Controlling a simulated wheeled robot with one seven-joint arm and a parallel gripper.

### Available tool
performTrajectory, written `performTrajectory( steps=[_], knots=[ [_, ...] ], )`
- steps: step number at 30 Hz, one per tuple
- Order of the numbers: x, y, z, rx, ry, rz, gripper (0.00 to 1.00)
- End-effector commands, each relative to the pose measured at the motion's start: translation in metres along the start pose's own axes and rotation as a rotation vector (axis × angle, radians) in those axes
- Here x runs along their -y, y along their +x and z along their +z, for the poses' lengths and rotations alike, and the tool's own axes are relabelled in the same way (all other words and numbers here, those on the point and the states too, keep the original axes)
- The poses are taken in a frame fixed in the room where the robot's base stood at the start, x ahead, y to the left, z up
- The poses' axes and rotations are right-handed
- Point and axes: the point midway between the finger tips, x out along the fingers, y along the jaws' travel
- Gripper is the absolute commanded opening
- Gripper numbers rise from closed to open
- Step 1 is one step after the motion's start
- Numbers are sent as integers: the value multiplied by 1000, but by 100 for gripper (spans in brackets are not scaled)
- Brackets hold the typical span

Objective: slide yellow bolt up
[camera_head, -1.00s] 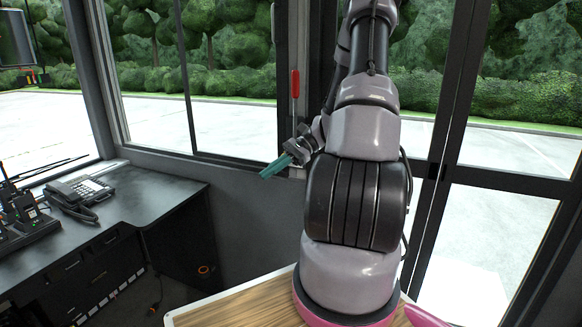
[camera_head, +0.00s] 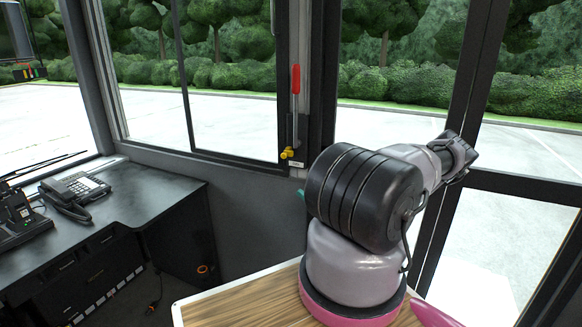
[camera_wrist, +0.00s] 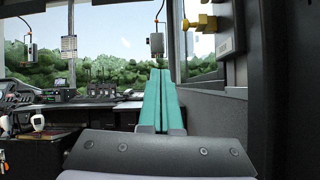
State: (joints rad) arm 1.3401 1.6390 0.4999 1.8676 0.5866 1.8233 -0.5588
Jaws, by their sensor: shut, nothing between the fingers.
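The yellow bolt (camera_head: 288,153) sits low on the window post, at the lower end of a grey rod with a red handle (camera_head: 295,78). In the wrist view the yellow bolt (camera_wrist: 203,23) shows at the upper right, above and to the right of my fingers. My gripper (camera_wrist: 160,72) has teal fingers pressed together with nothing between them. In the head view only a bit of teal from my gripper (camera_head: 298,191) shows, below the bolt and apart from it; my arm hides the rest.
A desk (camera_head: 150,200) with a telephone (camera_head: 78,188) and radios stands at the left. Dark door frames (camera_head: 460,120) rise at the right. In the wrist view a dark panel (camera_wrist: 265,80) stands close on the right. The air left of the bolt is clear.

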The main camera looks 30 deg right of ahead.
Motion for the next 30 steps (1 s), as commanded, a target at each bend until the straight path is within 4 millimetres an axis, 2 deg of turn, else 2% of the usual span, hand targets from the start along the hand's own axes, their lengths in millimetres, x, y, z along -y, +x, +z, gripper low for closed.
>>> performTrajectory(
  steps=[6, 20, 26, 30],
  knots=[
    [11, -18, -8, 89, 12, -123, 0],
    [12, -19, -9, 101, 13, -140, 0],
    [15, 0, -7, 100, 13, -137, 0],
    [18, 29, -5, 100, 14, -135, 0]
  ],
)
